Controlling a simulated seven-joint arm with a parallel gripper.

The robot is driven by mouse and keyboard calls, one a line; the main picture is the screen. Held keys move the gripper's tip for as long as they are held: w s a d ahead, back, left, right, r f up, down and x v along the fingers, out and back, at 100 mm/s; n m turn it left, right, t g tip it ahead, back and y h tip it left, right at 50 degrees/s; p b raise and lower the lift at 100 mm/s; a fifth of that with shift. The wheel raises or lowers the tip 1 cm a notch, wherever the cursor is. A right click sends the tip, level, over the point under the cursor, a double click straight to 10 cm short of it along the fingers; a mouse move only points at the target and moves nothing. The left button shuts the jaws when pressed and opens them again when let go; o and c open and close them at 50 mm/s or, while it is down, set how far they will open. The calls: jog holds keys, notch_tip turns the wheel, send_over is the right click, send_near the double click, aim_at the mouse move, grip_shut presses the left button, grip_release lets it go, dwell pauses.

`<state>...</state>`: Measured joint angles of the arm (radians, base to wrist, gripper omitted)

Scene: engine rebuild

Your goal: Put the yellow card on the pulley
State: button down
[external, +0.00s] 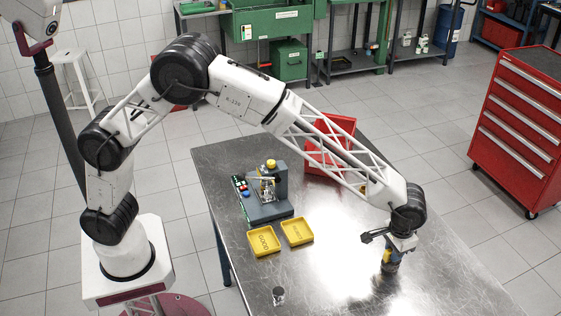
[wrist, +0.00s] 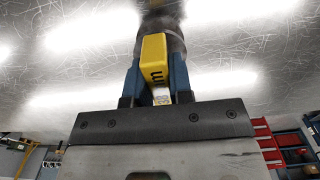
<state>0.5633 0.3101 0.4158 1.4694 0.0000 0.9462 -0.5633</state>
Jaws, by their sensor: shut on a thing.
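My gripper (external: 388,266) is low over the right part of the metal table in the external view. In the wrist view its blue fingers (wrist: 160,65) are shut on a yellow card (wrist: 153,58), a thick block with dark lettering on its side. The card also shows as a small yellow patch in the external view (external: 386,257). A round grey metal part (wrist: 168,24), maybe the pulley, shows just beyond the card in the wrist view. I cannot tell whether the card touches it. In the external view the gripper hides what lies beneath it.
Two yellow trays (external: 264,241) (external: 297,231), one marked GOOD, lie mid-table. Behind them stands a grey fixture (external: 266,205) with buttons. A red bin (external: 325,160) is at the back. A small dark cylinder (external: 278,296) stands near the front. The table's right front is bare.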

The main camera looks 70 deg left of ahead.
jog(key=shift+f, duration=0.15)
jog(key=c, duration=1)
grip_release()
notch_tip(320, 180, up, 12)
jog(key=shift+r, duration=0.15)
dwell(0.6)
